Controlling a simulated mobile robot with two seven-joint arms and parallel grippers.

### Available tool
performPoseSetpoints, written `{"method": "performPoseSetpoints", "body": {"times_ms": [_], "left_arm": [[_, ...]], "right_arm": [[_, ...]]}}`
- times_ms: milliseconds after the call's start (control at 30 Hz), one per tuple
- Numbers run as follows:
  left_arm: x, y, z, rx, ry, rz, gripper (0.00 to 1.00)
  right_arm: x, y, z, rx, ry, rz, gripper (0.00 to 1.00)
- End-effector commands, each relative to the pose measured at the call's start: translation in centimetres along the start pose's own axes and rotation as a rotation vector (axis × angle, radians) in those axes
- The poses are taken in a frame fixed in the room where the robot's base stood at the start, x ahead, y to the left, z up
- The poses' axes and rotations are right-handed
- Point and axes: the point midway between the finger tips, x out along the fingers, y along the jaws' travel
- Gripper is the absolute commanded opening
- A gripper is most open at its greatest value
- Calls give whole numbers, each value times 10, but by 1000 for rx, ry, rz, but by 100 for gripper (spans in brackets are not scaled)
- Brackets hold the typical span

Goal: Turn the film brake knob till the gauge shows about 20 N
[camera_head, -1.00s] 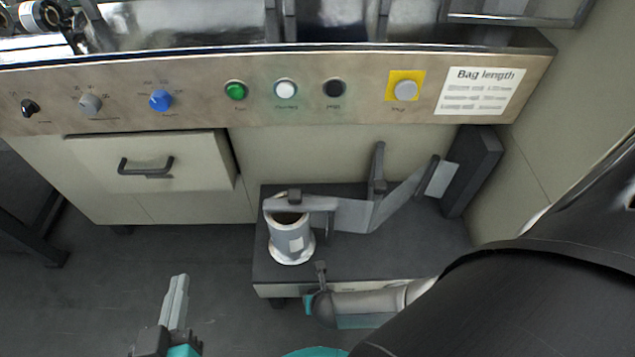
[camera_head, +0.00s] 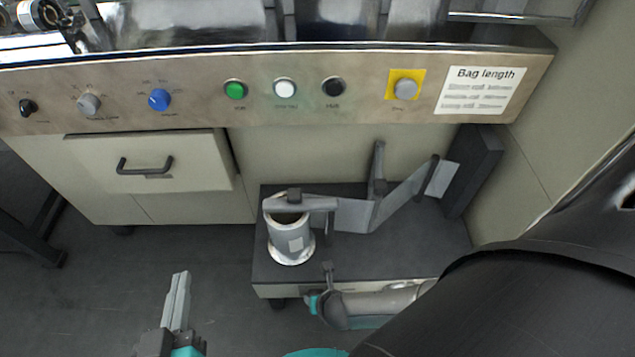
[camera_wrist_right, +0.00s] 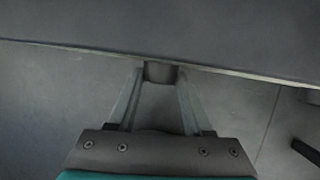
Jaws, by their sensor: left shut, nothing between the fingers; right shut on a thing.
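My right gripper (camera_head: 328,272) is at the front edge of the low dark stand (camera_head: 400,257). In the right wrist view its fingers (camera_wrist_right: 160,75) are shut on a small dark knob (camera_wrist_right: 160,71), which sits just at the pale edge of a dark surface. The knob is hard to make out in the head view, and its marking does not show. I cannot make out a gauge or a needle reading. My left gripper (camera_head: 176,300) is shut and empty, over the floor at lower left, apart from everything.
A grey-white roll (camera_head: 291,240) stands on the low stand, with a jointed grey arm (camera_head: 352,214) beside it. Above are a control panel (camera_head: 205,108) with several knobs and buttons and a drawer (camera_head: 150,178). The floor at lower left is clear.

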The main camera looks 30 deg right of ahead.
Motion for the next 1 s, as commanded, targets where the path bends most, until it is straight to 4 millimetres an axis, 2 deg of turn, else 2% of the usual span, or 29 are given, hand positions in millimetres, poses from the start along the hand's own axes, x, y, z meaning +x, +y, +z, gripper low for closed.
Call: {"method": "performPoseSetpoints", "body": {"times_ms": [500, 1000], "left_arm": [[-7, 13, -9, -39, 183, 33, 0], [-10, 16, -12, -49, 228, 39, 0]], "right_arm": [[1, -3, -2, 88, -13, 214, 0], [2, -6, -3, 163, -26, 383, 0]]}}
